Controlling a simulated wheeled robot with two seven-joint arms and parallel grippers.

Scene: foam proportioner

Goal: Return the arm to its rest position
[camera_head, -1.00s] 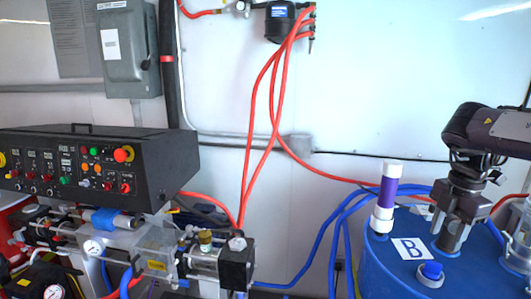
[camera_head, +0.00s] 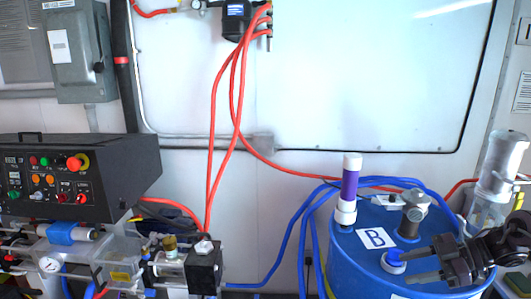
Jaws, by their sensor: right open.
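My right gripper (camera_head: 401,267) is at the lower right, low over the front of the blue drum (camera_head: 350,266) marked B. Its two dark fingers point left and stand apart, with nothing seen between them. Its upper fingertip is close to the blue and white cap (camera_head: 394,259) on the drum top; I cannot tell whether they touch. A grey metal fitting (camera_head: 411,215) stands on the drum behind the gripper. My dark right arm comes in from the right edge. My left gripper is not in view.
A white and purple cylinder (camera_head: 349,190) stands upright at the drum's back left. A clear canister with a metal top (camera_head: 498,175) is at the right. Blue hoses (camera_head: 301,232) and red hoses (camera_head: 213,120) run along the wall. A black control panel (camera_head: 75,178) sits at the left.

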